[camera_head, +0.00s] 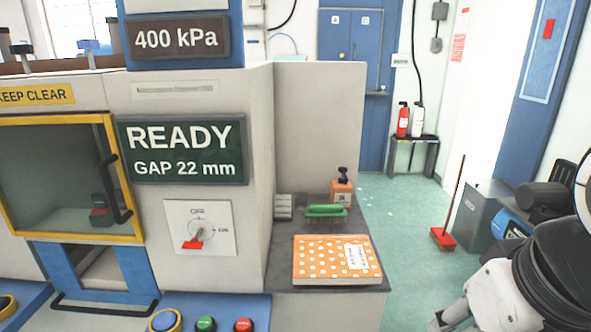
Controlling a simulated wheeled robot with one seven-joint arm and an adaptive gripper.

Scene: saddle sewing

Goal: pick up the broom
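The broom (443,238) stands upright on the green floor at right of centre, in the only view. It has a red head on the floor and a thin brown handle (455,195) that leans slightly right. It is beside a grey bin and clear of the machine's side table. Part of my arm, black and light grey, shows at the lower right, nearer the camera than the broom and apart from it in the picture. The fingers of my gripper cannot be made out; the arm is cut off by the bottom edge.
A grey bin (475,215) and blue equipment (508,224) stand right of the broom. A small dark stand (414,142) with fire extinguishers (403,121) is behind it. A machine (190,100) and side table (345,217) fill the left and centre. Open floor (415,270) lies between table and broom.

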